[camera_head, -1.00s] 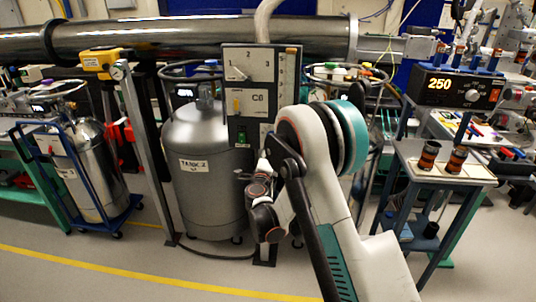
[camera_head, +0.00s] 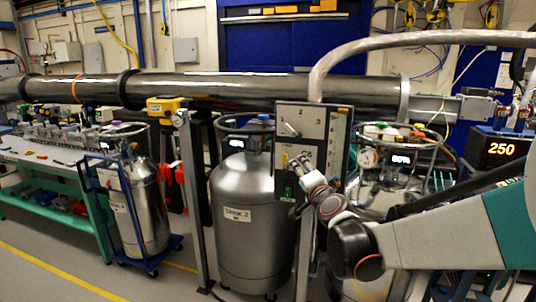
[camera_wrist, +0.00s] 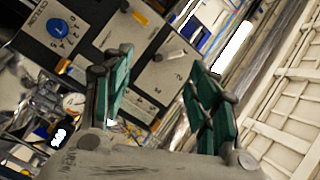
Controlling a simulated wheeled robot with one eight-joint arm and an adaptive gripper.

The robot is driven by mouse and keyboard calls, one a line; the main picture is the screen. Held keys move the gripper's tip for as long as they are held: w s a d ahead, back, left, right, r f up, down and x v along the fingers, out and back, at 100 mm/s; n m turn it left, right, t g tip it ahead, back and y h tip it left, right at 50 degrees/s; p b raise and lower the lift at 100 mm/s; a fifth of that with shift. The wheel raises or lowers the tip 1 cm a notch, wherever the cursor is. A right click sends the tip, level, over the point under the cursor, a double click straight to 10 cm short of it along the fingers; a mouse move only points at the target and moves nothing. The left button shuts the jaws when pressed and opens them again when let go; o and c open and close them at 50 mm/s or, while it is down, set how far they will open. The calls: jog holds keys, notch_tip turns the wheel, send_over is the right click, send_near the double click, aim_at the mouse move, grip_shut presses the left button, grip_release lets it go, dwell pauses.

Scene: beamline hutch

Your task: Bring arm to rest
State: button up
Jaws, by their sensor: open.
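My arm reaches in from the right edge of the head view, its elbow low and its forearm pointing up and left. My gripper (camera_head: 300,176) is in front of the lower part of a grey control panel (camera_head: 322,122). Its fingers are small and partly unclear there. In the wrist view my gripper (camera_wrist: 160,97) shows two green-padded fingers spread apart with nothing between them. I cannot tell the exact gap between fingertips and panel.
A grey tank (camera_head: 240,215) stands left of the panel, and another tank (camera_head: 385,170) is behind my arm. A gas cylinder on a blue cart (camera_head: 145,205) is further left. A long metal pipe (camera_head: 250,90) crosses behind. Floor at lower left is clear.

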jog(key=s+d+f+n+g, duration=0.15)
jog(key=s+n+g, duration=0.45)
jog(key=s, duration=1.1)
jog(key=s+d+f+n+g+h, duration=0.1)
jog(key=s+d+f, duration=0.1)
jog(key=s, duration=0.5)
jog(key=s+d+f+n+g+h, duration=0.1)
jog(key=s+d+f+n, duration=0.1)
jog(key=s, duration=0.5)
jog(key=s+d+f+n+g+h, duration=0.1)
jog(key=s+d+f+g, duration=0.1)
jog(key=s+d+f, duration=0.2)
jog(key=s+f, duration=0.2)
jog(key=s, duration=0.1)
jog(key=shift+s+n, duration=0.35)
jog(key=shift+n, duration=0.05)
